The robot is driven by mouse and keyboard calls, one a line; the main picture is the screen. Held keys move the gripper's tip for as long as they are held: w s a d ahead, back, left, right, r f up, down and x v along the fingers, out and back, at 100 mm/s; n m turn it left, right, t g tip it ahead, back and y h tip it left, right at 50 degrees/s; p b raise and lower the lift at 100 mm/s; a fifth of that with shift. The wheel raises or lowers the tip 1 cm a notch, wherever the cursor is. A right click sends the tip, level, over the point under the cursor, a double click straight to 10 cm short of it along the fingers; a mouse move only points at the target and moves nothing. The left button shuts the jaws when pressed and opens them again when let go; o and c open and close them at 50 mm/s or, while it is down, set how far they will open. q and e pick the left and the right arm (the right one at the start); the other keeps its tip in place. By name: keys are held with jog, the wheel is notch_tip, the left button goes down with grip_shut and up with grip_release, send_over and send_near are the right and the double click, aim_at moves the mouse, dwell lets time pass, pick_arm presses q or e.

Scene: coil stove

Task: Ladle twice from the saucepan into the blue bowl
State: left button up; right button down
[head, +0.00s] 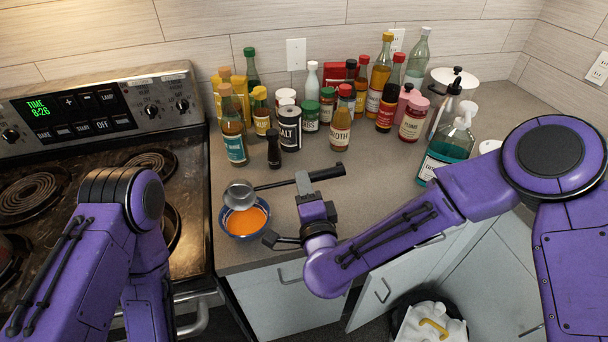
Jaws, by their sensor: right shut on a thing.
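The blue bowl (227,229) sits on the counter just right of the stove, near the front edge, with orange liquid (246,220) in it. My right gripper (304,183) is shut on the dark handle of the ladle (272,184). The ladle's grey metal cup (239,194) is over the back rim of the bowl; I cannot tell whether it holds liquid. The saucepan is not clearly seen; a dark, reddish shape at the left edge of the stove is too cut off to name. My left arm covers part of the stove, and its gripper is out of view.
The coil stove (85,158) is at left. Several bottles, jars and spice containers, including a salt container (290,133), stand behind the ladle. A blue soap bottle (447,150) is at right. Bare counter lies right of the ladle. A cabinet door (385,290) stands open below.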

jog(key=g+h+p, duration=0.1)
jog(key=g+p, duration=0.1)
jog(key=g, duration=0.3)
jog(key=w+r+m+g+h+p, duration=0.1)
jog(key=g+h+p, duration=0.1)
jog(key=g, duration=0.3)
jog(key=w+r+g+h+p, duration=0.1)
jog(key=g+p, duration=0.2)
jog(key=g, duration=0.2)
jog(key=shift+a+r+m+h, duration=0.2)
jog(key=shift+a+m+h, duration=0.1)
jog(key=shift+a, duration=0.1)
jog(key=shift+r, duration=0.75)
jog(key=shift+s+d+r, duration=0.1)
jog(key=shift+s+r, duration=0.05)
jog(key=shift+r, duration=0.15)
jog(key=shift+f, duration=0.1)
